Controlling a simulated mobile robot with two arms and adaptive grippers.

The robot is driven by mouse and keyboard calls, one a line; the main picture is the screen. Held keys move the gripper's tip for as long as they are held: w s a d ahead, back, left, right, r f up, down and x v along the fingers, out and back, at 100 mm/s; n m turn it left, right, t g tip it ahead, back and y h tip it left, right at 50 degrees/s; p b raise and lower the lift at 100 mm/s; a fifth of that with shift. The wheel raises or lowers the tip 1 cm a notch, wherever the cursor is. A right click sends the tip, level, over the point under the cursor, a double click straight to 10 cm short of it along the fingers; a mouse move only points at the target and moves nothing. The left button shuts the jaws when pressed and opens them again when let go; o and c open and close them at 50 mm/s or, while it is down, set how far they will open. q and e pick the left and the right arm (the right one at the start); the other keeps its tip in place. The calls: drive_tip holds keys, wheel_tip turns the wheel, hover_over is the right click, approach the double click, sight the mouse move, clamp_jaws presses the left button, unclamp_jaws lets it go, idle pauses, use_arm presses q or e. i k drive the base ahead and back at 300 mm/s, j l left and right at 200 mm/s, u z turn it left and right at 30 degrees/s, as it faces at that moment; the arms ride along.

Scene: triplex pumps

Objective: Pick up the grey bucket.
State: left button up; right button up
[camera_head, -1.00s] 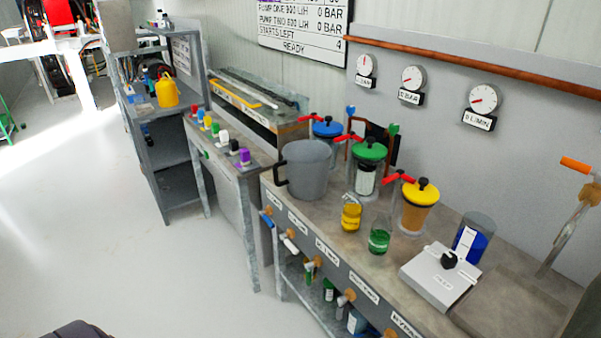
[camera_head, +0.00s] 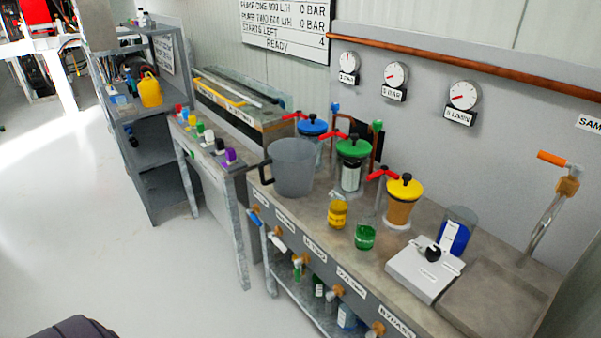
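The grey bucket (camera_head: 292,168) stands upright near the left end of the workbench (camera_head: 400,228). It is a tapered grey vessel with a dark handle (camera_head: 252,170) on its left side. The inside of the bucket is mostly hidden. Neither of my grippers is in view, and nothing touches the bucket.
Blue, green (camera_head: 353,150) and yellow (camera_head: 404,188) lidded pumps stand behind and right of the bucket. A yellow jar (camera_head: 338,211) and a green jar (camera_head: 365,236) are close by on its right. Labelled valves line the bench front. The floor (camera_head: 130,255) at left is open.

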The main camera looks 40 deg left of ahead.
sight(292, 162)
drive_tip(key=j+z, duration=0.15)
drive_tip(key=z, duration=0.25)
drive_tip(key=j+z, duration=0.2)
drive_tip(key=z, duration=0.25)
drive_tip(key=j+z, duration=0.15)
drive_tip(key=z, duration=0.25)
drive_tip(key=j+z, duration=0.15)
drive_tip(key=z, duration=0.3)
drive_tip(key=k+j+z, duration=0.35)
drive_tip(key=k+j, duration=0.15)
drive_tip(key=j, duration=0.25)
drive_tip(key=k+j+z, duration=0.4)
drive_tip(key=k+j, duration=0.15)
drive_tip(key=k+j+z, duration=0.35)
drive_tip(key=k+j, duration=0.2)
drive_tip(key=k, duration=0.15)
